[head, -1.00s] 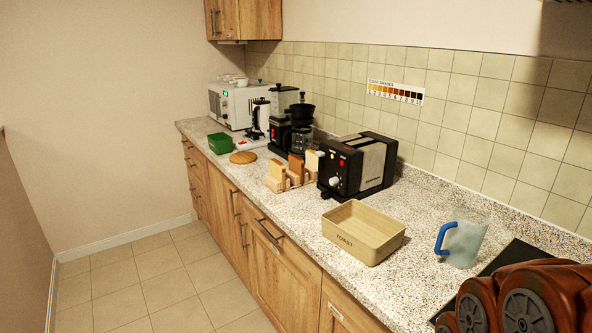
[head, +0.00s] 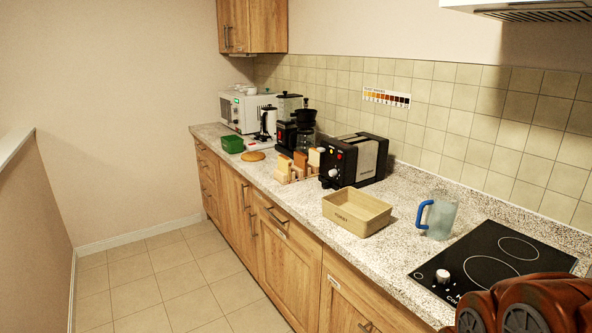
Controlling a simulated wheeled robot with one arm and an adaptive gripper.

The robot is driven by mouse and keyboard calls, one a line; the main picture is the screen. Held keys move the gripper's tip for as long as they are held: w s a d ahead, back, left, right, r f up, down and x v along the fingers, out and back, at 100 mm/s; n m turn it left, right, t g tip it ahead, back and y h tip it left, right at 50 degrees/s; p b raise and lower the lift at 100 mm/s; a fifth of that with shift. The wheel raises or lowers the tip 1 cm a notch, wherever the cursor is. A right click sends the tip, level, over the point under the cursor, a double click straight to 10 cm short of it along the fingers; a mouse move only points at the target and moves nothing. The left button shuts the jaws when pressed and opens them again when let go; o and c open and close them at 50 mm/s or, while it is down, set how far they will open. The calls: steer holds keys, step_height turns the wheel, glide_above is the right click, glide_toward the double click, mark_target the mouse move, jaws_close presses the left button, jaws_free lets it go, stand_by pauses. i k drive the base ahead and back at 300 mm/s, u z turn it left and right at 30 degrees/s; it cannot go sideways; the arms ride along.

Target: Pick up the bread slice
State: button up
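Bread slices stand upright in a wooden rack on the counter, left of the black toaster (head: 354,160). One tan slice (head: 284,165) is at the left, a browner slice (head: 300,160) is in the middle, and a pale slice (head: 315,157) is nearest the toaster. Which one the task means, I cannot tell. My arm shows only as brown rounded links at the bottom right. My gripper is out of view.
A beige wooden box (head: 357,213) sits in front of the toaster. A jug with a blue handle (head: 438,217) and a black cooktop (head: 490,258) are to the right. A round board (head: 253,156), green box (head: 232,144) and white microwave (head: 245,111) are farther left. The floor (head: 165,285) is clear.

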mark_target(301, 160)
steer(key=u, duration=0.75)
steer(key=i, duration=0.9)
steer(key=u, duration=0.85)
steer(key=i, duration=1.75)
steer(key=z, duration=0.9)
steer(key=i, duration=0.85)
steer(key=z, duration=0.65)
